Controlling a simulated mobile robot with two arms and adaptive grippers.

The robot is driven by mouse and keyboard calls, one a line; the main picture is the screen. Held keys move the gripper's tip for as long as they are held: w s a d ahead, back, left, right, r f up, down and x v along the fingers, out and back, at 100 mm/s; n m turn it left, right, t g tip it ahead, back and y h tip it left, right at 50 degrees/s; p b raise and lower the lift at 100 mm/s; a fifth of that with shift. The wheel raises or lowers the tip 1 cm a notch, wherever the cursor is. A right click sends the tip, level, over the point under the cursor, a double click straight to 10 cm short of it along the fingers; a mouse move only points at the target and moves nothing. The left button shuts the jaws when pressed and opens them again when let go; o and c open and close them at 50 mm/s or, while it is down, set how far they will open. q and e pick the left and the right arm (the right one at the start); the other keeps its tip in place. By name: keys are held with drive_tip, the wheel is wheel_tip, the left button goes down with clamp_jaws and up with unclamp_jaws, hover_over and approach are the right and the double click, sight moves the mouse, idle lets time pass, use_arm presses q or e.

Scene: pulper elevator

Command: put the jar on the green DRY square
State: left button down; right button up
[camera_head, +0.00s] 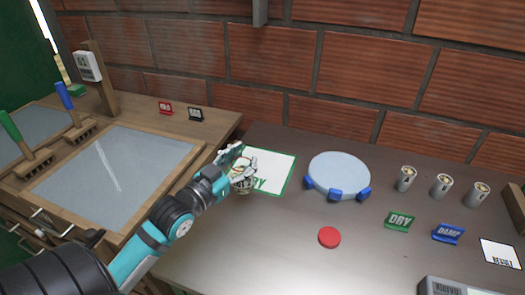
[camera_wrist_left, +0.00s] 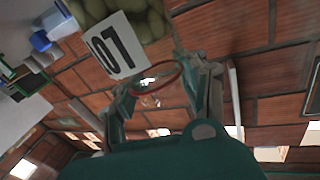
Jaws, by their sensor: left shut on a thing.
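The jar (camera_head: 242,184) is a small clear vessel with pale contents, largely hidden by my left gripper (camera_head: 238,170), which is shut on it. It appears over the left part of the DRY square (camera_head: 274,162), a white sheet with a green border on the grey table. I cannot tell whether the jar touches the sheet. My right gripper is not in view.
A round pale pad with blue feet (camera_head: 340,172) stands right of the sheet, with a red button (camera_head: 329,237) in front. A wooden bench (camera_head: 120,175) is left; a brick wall is behind.

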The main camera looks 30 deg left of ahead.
use_arm(q)
drive_tip(key=w+a+f, duration=0.1)
drive_tip(key=w, duration=0.3)
drive_tip(key=w+a+f, duration=0.1)
drive_tip(key=w+f, duration=0.1)
drive_tip(key=w, duration=0.2)
drive_tip(key=w+a+f+p, duration=0.1)
drive_tip(key=w, duration=0.4)
drive_tip(key=shift+w+f, duration=0.1)
drive_tip(key=shift+f, duration=0.25)
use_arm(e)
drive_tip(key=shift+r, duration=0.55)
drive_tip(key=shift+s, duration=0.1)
use_arm(q)
drive_tip(key=c, duration=0.6)
unclamp_jaws()
drive_tip(key=shift+f, duration=0.15)
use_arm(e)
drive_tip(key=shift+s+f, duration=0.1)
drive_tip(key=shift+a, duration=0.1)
